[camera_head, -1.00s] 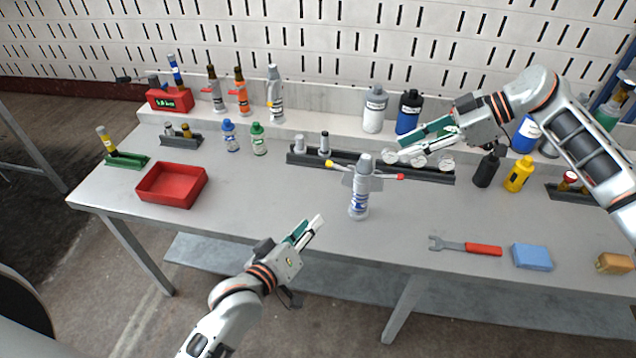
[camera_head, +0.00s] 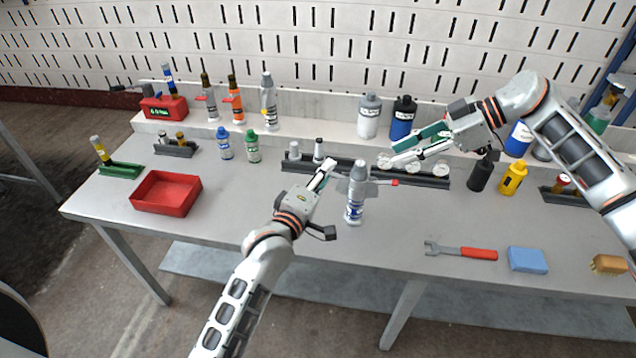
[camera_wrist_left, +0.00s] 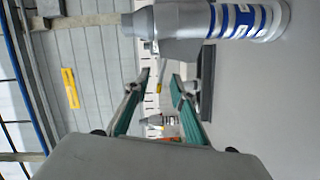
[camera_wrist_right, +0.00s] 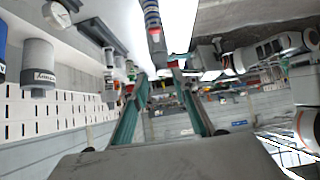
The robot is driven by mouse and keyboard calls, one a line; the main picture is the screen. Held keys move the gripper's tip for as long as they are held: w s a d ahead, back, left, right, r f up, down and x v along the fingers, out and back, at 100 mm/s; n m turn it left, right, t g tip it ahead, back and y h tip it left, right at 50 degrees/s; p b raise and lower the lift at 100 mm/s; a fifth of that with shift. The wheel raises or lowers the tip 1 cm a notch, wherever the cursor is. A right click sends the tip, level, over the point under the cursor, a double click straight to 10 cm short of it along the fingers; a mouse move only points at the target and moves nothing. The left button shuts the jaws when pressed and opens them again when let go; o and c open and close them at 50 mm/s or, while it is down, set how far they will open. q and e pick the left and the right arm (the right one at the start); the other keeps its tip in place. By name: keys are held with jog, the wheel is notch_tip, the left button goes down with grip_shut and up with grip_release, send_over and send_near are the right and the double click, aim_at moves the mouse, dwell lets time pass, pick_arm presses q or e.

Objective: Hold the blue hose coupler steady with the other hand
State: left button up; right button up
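The grey coupler with blue bands (camera_head: 354,208) stands upright on the table in front of the dark rack, with a thin red-tipped lever at its upper right. In the left wrist view it lies across the top (camera_wrist_left: 215,20). My left gripper (camera_head: 328,170) is just left of its upper part, apart from it, and its fingers are open and empty. My right gripper (camera_head: 388,160) is open behind and right of the coupler's top, near the red tip. In the right wrist view a blue-banded cylinder (camera_wrist_right: 152,20) shows above its fingers.
The dark rack (camera_head: 435,181) holds grey cylinders behind the coupler. A red tray (camera_head: 166,193) is at left; several bottles stand along the back ledge. A wrench (camera_head: 460,251), blue sponge (camera_head: 527,259) and brush (camera_head: 608,264) lie front right. The table's front middle is clear.

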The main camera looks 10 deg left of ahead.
pick_arm(q)
jog(key=shift+w+d, duration=0.15)
jog(key=shift+w, duration=0.45)
grip_shut()
